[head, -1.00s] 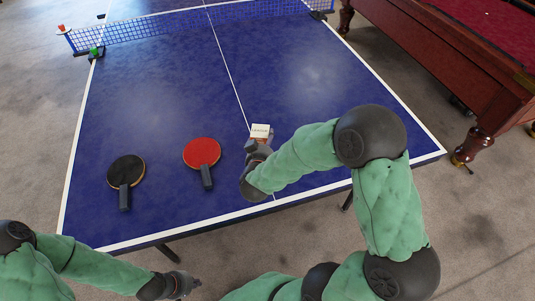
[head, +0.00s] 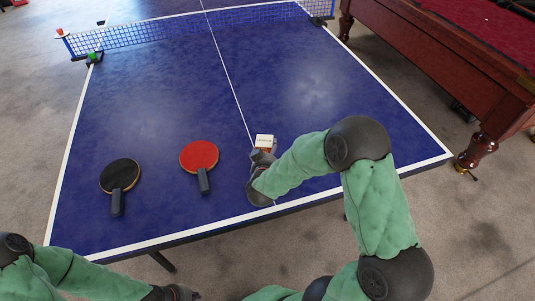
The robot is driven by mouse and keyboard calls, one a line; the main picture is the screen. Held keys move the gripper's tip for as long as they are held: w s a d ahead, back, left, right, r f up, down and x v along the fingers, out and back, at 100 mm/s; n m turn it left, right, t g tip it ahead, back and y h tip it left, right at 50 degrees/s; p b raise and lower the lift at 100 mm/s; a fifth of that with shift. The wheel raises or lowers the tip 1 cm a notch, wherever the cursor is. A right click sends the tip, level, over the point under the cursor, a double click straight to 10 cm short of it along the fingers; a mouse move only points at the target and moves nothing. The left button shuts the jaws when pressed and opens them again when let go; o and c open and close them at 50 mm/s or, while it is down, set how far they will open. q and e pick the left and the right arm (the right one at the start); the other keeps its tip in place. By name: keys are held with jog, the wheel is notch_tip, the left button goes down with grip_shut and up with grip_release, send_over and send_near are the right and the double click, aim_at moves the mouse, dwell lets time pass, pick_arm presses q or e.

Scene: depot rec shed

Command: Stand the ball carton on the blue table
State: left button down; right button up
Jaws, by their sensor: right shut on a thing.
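The ball carton (head: 264,140) is a small box with a white, lettered top and a bit of orange-red side showing. It appears upright over the near part of the blue table (head: 165,105), right of the red paddle. My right gripper (head: 262,154) is shut on the carton from the near side. The gripper hides the carton's lower part, so I cannot tell whether it touches the table. My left gripper (head: 182,293) is at the bottom edge of the picture, off the table and away from the carton; its fingers are too cut off to read.
A red paddle (head: 199,156) and a black paddle (head: 120,175) lie on the table left of the carton. The net (head: 180,27) crosses the far part, with a green ball (head: 92,56) near its left post. A pool table (head: 455,60) stands at right. The table's middle is clear.

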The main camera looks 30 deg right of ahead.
jog(key=shift+f, duration=0.1)
jog(key=o, duration=1.6)
jog(key=shift+o, duration=0.2)
jog(key=shift+r, duration=0.2)
jog(key=p+v, duration=0.4)
jog(key=v, duration=0.8)
